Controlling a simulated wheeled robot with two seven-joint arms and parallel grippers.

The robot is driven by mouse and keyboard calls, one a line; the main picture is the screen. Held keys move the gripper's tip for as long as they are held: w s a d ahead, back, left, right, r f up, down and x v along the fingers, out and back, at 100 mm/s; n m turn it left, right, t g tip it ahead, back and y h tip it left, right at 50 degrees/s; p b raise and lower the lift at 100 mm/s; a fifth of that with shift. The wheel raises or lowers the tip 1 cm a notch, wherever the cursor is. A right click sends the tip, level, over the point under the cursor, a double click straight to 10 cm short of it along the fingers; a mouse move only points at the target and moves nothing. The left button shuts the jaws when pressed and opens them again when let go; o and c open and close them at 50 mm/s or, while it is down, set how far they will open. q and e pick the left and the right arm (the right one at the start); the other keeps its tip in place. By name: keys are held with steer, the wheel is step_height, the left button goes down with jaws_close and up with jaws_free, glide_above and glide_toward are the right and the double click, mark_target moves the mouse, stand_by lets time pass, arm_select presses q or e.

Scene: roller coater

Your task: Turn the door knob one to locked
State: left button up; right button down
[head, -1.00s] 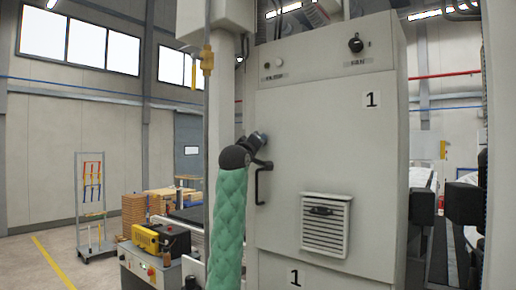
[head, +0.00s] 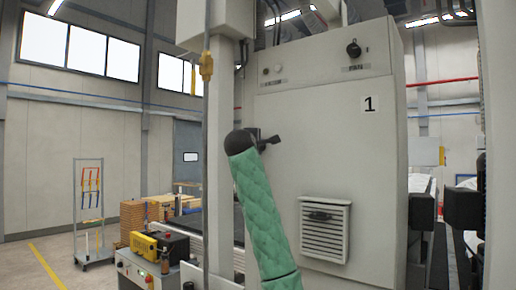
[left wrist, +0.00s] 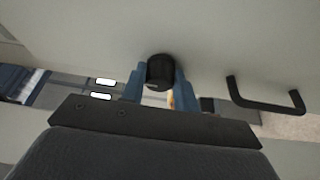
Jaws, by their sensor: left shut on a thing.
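A black door knob (left wrist: 160,72) shows in the left wrist view on the pale door (head: 335,150), which is labelled 1. The two blue fingers of my left gripper (left wrist: 159,84) are shut on the knob, one at each side. In the head view my left gripper (head: 264,140) is at the door's left edge, beside the black wrist joint. There the green-sleeved arm and gripper hide most of the knob, so I cannot read its turned position. My right gripper is in neither view.
A black door handle (left wrist: 266,100) stands out right of the knob in the left wrist view. A FAN knob (head: 354,48) and a louvred vent (head: 325,228) are on the cabinet. A yellow machine (head: 144,245) stands at lower left.

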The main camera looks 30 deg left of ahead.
arm_select(q)
steer(key=shift+n, duration=0.3)
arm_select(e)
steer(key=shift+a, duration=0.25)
arm_select(q)
steer(key=o, duration=1)
steer(key=shift+a, duration=0.1)
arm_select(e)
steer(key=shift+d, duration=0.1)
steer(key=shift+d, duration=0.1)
arm_select(q)
steer(key=shift+b+v, duration=2)
steer(key=shift+v, duration=1.85)
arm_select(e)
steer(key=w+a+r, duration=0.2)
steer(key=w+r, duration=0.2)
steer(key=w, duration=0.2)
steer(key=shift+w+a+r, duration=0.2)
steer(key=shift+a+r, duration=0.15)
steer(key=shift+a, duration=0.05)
